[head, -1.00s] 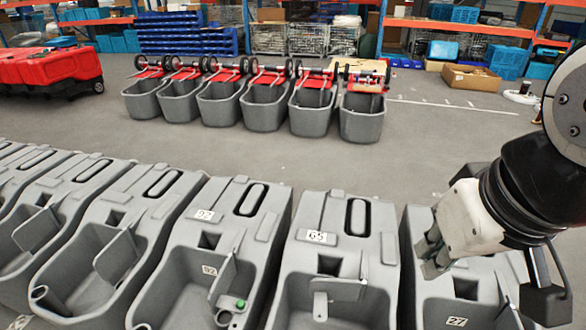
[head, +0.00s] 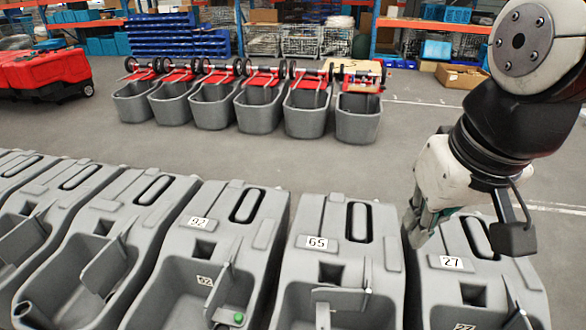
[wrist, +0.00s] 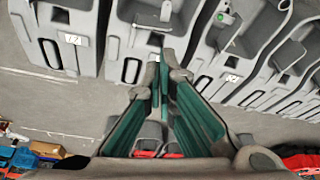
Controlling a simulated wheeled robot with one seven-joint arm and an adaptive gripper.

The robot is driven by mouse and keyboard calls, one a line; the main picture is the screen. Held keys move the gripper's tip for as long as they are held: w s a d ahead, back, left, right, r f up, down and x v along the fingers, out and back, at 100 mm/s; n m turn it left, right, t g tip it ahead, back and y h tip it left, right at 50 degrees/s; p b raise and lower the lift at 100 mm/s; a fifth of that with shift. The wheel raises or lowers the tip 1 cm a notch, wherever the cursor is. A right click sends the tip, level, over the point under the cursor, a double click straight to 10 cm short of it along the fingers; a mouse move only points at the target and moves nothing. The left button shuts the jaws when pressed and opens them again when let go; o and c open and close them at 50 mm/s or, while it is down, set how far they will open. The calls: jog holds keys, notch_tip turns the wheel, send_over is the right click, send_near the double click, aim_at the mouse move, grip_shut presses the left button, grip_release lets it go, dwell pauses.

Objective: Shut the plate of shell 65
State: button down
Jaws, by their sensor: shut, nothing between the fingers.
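Shell 65 (head: 335,225) is a grey tank with a white "65" label, in the lower middle of the head view. Its grey plate (head: 342,298) stands up across the tub opening, apart from the shell's top face; its lower part is cut off by the frame edge. My gripper (head: 415,228) is shut and empty, above the right side of shell 65 near shell 27 (head: 478,237). In the wrist view the closed green-padded fingers (wrist: 164,66) point toward shell 65 (wrist: 130,50), apart from its plate (wrist: 150,17).
Shell 92 (head: 240,230) stands left of shell 65, with a raised plate (head: 222,285) and a green knob. Neighbouring tanks stand close together in a row. Behind them is open grey floor (head: 270,165), then a row of grey tubs (head: 260,109).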

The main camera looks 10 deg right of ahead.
jog(key=w+f+g+b, duration=0.2)
jog(key=w+f+b, duration=0.5)
jog(key=w+f, duration=0.5)
jog(key=w+f+g+b, duration=0.1)
jog(key=w+f+b, duration=0.65)
jog(key=w, duration=0.85)
jog(key=w+f+m+g+b, duration=0.1)
jog(key=w+f+b, duration=0.3)
jog(key=f, duration=0.5)
jog(key=w+f+g+b, duration=0.1)
jog(key=w+f+b, duration=0.1)
jog(key=w+f, duration=0.65)
notch_tip(320, 180, down, 21)
jog(key=w+g+b, duration=0.2)
jog(key=w+b, duration=0.1)
jog(key=b, duration=0.2)
jog(key=s+f+b, duration=0.5)
jog(key=s+f, duration=0.1)
jog(key=f, duration=0.2)
jog(key=shift+s+a+f+m+y, duration=0.2)
jog(key=shift+s+a+m+y, duration=0.15)
jog(key=shift+a+m+y, duration=0.05)
jog(key=shift+s, duration=0.1)
